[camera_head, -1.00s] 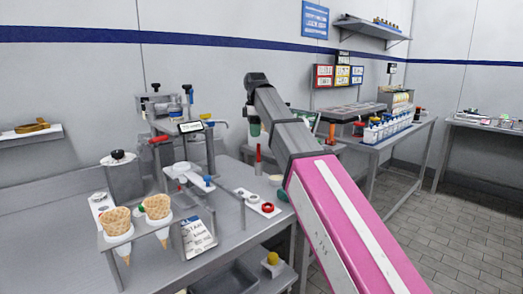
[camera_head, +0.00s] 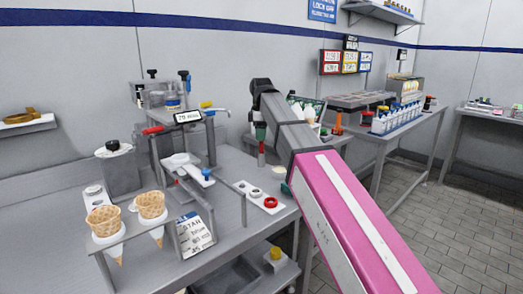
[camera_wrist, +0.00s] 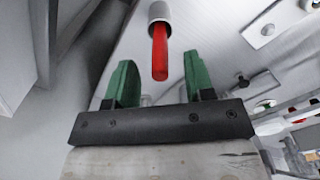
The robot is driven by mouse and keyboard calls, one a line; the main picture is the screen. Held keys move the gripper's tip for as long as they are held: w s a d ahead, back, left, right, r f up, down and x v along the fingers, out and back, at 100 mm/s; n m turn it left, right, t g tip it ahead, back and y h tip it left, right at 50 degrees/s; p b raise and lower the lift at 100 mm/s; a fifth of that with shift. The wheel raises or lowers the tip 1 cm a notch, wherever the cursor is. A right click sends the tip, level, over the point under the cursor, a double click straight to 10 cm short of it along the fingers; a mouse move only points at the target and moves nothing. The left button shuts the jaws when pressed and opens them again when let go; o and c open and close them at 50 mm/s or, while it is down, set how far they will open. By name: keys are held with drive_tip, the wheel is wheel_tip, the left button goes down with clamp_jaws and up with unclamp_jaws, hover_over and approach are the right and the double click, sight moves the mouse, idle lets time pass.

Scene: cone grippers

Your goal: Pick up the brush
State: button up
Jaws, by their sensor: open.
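A red handle (camera_wrist: 160,52), which looks like the brush's, rises from a small grey-white cylindrical holder (camera_wrist: 160,11) in the wrist view. In the head view a thin red upright piece (camera_head: 261,157) stands on the steel table just under my gripper (camera_head: 260,132). In the wrist view the green fingers of my gripper (camera_wrist: 158,75) are apart, and the handle shows in the gap between them. No contact is visible. The brush's other end is hidden, apparently inside the holder.
The steel table (camera_head: 75,235) carries a dispensing machine with a red lever (camera_head: 152,130), a cone stand with two waffle cones (camera_head: 103,219), a small sign (camera_head: 194,235) and a white strip with round cups (camera_head: 257,195). Another table with bottles (camera_head: 395,117) stands at right.

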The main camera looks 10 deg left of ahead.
wheel_tip(320, 180, down, 4)
drive_tip(key=shift+r, duration=0.15)
clamp_jaws()
drive_tip(key=shift+r, duration=0.15)
wheel_tip(320, 180, up, 10)
drive_tip(key=shift+f, duration=0.1)
idle(0.5)
